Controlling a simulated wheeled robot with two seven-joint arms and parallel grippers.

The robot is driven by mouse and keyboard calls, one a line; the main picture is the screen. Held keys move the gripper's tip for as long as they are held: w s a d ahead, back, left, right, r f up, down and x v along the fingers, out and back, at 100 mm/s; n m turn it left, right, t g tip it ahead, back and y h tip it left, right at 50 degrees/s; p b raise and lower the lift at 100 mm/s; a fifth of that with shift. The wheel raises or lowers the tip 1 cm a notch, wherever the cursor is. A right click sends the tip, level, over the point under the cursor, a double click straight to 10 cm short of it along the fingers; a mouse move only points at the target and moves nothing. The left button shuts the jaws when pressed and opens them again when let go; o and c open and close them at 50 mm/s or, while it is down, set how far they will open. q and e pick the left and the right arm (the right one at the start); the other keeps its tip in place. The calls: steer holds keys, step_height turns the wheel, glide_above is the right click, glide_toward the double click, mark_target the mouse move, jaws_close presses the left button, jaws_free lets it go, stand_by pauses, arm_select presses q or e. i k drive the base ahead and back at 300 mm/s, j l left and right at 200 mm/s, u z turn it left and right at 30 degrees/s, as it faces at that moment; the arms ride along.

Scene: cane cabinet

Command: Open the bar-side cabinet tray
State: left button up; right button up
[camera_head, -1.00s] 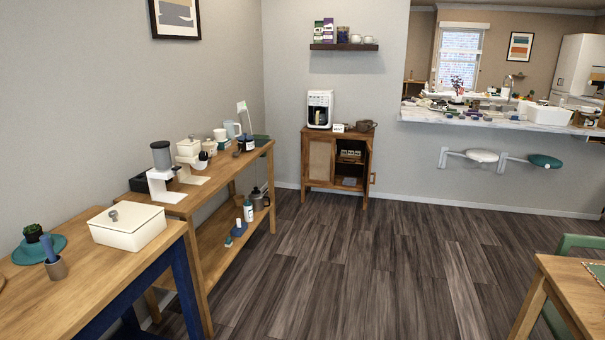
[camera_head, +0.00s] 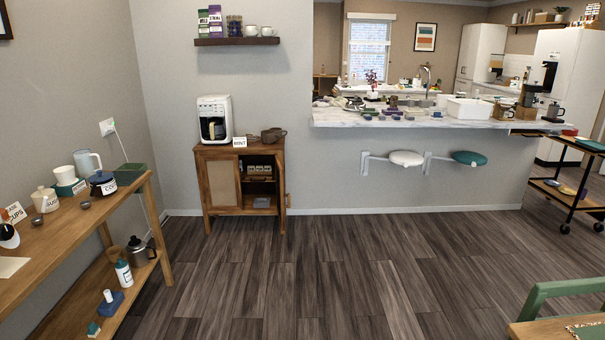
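The wooden cane cabinet (camera_head: 222,185) stands against the back wall, left of the bar counter (camera_head: 400,121). Its left half shows a cane panel. Its right half is an open-fronted compartment where a tray or rack with small items (camera_head: 260,170) sits on a shelf, with a small object (camera_head: 262,202) lower down. A door edge (camera_head: 286,188) seems to stand out at the right side. Whether the tray is pulled out cannot be told at this distance. Neither of my grippers is in view.
A white coffee maker (camera_head: 214,119) and brown cups (camera_head: 272,135) stand on the cabinet. A long wooden table (camera_head: 62,238) runs along the left. A green chair (camera_head: 560,290) is at the lower right. The wood floor (camera_head: 330,260) between is clear.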

mark_target(263, 175)
steer(key=i, duration=2.55)
